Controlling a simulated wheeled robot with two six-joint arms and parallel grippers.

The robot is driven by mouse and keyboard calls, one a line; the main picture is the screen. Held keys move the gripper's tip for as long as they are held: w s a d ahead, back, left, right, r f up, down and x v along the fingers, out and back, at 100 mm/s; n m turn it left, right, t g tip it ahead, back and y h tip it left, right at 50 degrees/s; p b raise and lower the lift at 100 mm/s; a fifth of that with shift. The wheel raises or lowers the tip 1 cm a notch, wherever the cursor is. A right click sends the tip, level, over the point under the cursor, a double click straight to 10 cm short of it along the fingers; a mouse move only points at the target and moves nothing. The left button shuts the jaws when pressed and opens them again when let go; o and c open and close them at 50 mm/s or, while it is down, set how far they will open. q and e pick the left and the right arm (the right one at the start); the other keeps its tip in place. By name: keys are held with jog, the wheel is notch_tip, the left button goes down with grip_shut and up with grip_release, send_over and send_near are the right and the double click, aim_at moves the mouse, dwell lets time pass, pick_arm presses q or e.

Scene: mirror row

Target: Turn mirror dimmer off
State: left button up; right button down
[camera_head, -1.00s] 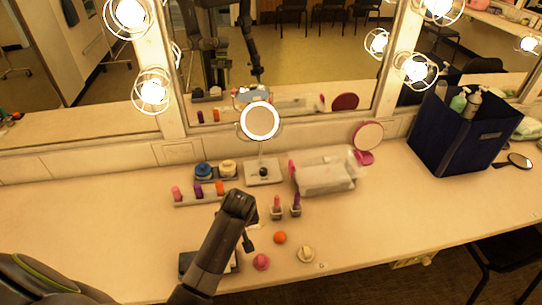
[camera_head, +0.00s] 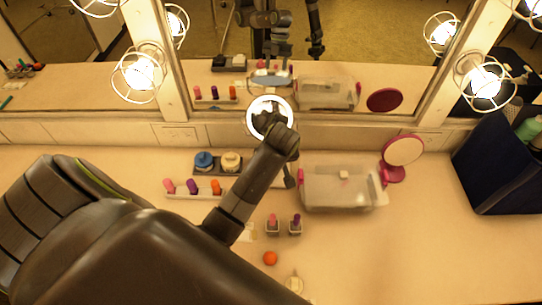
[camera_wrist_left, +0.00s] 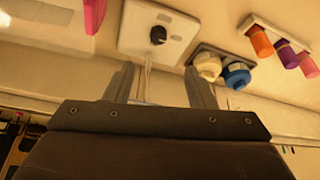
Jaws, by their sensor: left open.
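The lit round mirror (camera_head: 270,112) stands at the back of the counter, partly covered by my left arm. Its pale base (camera_wrist_left: 172,22) with a black round dimmer knob (camera_wrist_left: 158,35) shows at the top of the left wrist view. In the head view my arm hides the knob. My left gripper (camera_wrist_left: 158,77) is open and empty. Its fingers point toward the base, with the knob beyond the fingertips and apart from them. A thin pale stem shows between the fingers. My right gripper is not directly in view.
A clear box (camera_head: 342,188) and a pink hand mirror (camera_head: 402,152) stand right of my arm. Jars (camera_head: 205,160) and a lipstick row (camera_head: 192,188) are on the left. A dark blue bin (camera_head: 495,165) stands far right.

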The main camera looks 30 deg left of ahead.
pick_arm(q)
jog(key=x, duration=0.7)
jog(key=shift+w, duration=0.2)
jog(key=x, duration=0.5)
jog(key=shift+f, duration=0.25)
jog(key=shift+w+a+f, duration=0.2)
jog(key=shift+f, duration=0.45)
pick_arm(e)
jog(key=shift+w+r, duration=0.3)
jog(key=shift+w, duration=0.6)
jog(key=shift+w, duration=0.15)
pick_arm(q)
jog(key=c, duration=1)
